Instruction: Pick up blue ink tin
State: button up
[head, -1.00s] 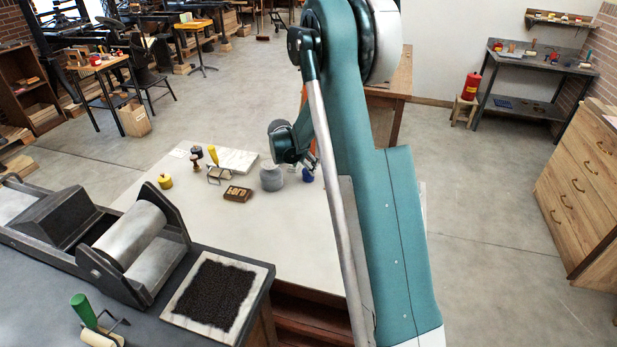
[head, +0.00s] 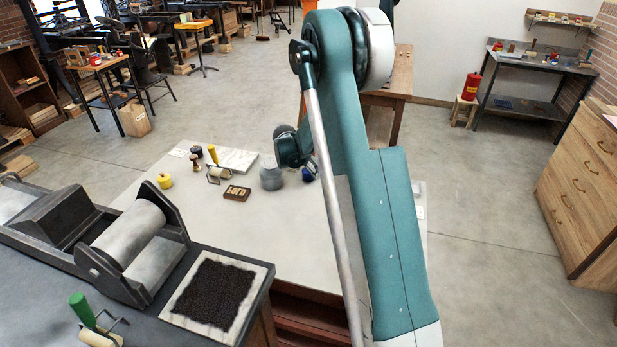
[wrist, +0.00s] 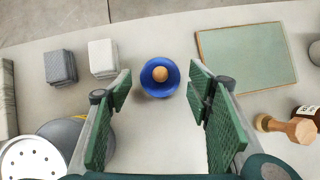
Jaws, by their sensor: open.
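The blue ink tin (wrist: 148,80) stands on the pale table in the wrist view, seen from above as a round blue body with a tan knob in its middle. In the head view it shows as a small blue patch (head: 309,174) beside my arm, partly hidden. My gripper (wrist: 160,92) is open and empty. Its two green-padded fingers stand to the left and right of the tin in the picture, with a visible gap on each side. The tin sits just ahead of the space between the fingertips. In the head view my arm hides the fingers.
A grey container (head: 271,179) stands close left of the tin. In the wrist view, a grey block (wrist: 60,67) and a white block (wrist: 103,58) lie left, a green panel (wrist: 246,54) right, and a wooden-handled tool (wrist: 288,127) lower right. The table (wrist: 165,25) beyond the tin is clear.

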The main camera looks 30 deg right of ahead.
jog(key=shift+x, duration=1.55)
jog(key=c, duration=1.1)
